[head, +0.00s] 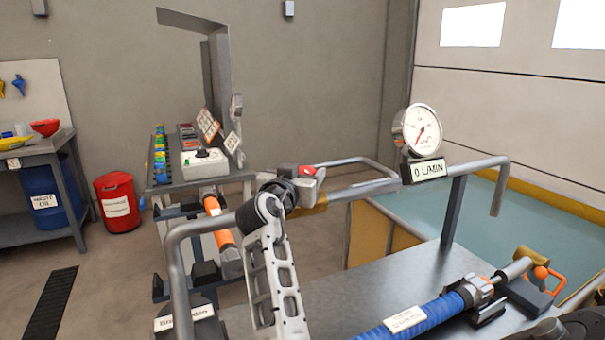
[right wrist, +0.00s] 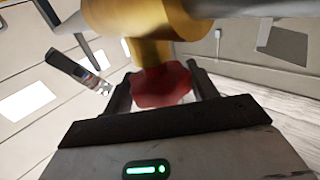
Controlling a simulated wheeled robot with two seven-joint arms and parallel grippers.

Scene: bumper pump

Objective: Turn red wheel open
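In the right wrist view the red wheel (right wrist: 163,86) sits below a brass valve body (right wrist: 140,30), between the two dark fingers of my right gripper (right wrist: 162,88). The wheel fills the gap and reaches both fingers, so the gripper looks shut on it. In the head view my right gripper (head: 304,186) is at the pipe rail, and a small red part (head: 308,170) shows at it. The brass body (head: 308,208) shows just below; the gripper hides most of the valve. My left gripper is not in view.
A round gauge (head: 422,130) stands on the rail above a display (head: 429,171) reading 0 L/MIN. A blue hose (head: 428,313) lies on the metal bench (head: 385,272). A control box (head: 204,162) and an orange hose (head: 219,222) are to the left.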

